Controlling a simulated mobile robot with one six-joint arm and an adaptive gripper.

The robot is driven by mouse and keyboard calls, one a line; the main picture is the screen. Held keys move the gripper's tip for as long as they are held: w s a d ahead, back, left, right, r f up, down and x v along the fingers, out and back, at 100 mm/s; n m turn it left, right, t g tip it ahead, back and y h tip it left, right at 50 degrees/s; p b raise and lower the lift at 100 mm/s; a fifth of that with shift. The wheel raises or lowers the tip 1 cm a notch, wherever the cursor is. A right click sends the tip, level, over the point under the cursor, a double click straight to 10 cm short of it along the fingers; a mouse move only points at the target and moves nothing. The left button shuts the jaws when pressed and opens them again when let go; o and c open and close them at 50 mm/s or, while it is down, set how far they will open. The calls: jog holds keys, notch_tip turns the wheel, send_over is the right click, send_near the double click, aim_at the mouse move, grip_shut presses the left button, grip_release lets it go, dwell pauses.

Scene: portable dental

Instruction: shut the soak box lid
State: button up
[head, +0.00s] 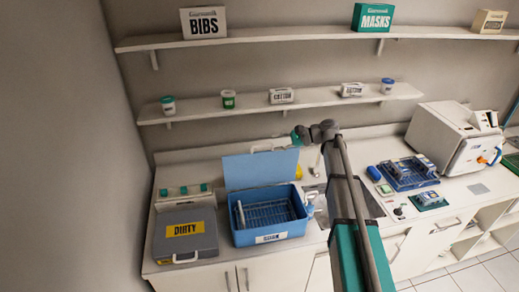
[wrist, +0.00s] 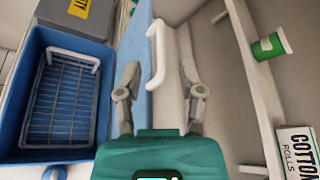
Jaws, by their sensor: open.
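The blue soak box (head: 270,238) stands on the counter with its lid (head: 258,170) raised, tilted up behind it. In the wrist view the lid (wrist: 139,45) shows edge-on, with a white handle (wrist: 158,50) on its outer side. The box (wrist: 30,130) lies open at the left, with a wire basket (wrist: 62,105) inside. My gripper (wrist: 159,70) is open, its fingers either side of the handle's lower end. I cannot tell whether they touch it. In the head view my gripper (head: 290,140) is by the lid's upper right corner, its fingertips hard to make out.
A grey case labelled DIRTY (head: 186,238) stands left of the box. A shelf (head: 235,108) with cups and cotton boxes runs above the lid. A green cup (wrist: 268,46) and a cotton rolls box (wrist: 298,150) are right of my gripper. Blue trays (head: 408,172) lie farther right.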

aim_at(261, 146)
jog(key=shift+b+x, duration=0.8)
jog(key=shift+x, duration=2.4)
grip_shut()
jog(key=shift+a, duration=0.1)
jog(key=shift+s, duration=0.1)
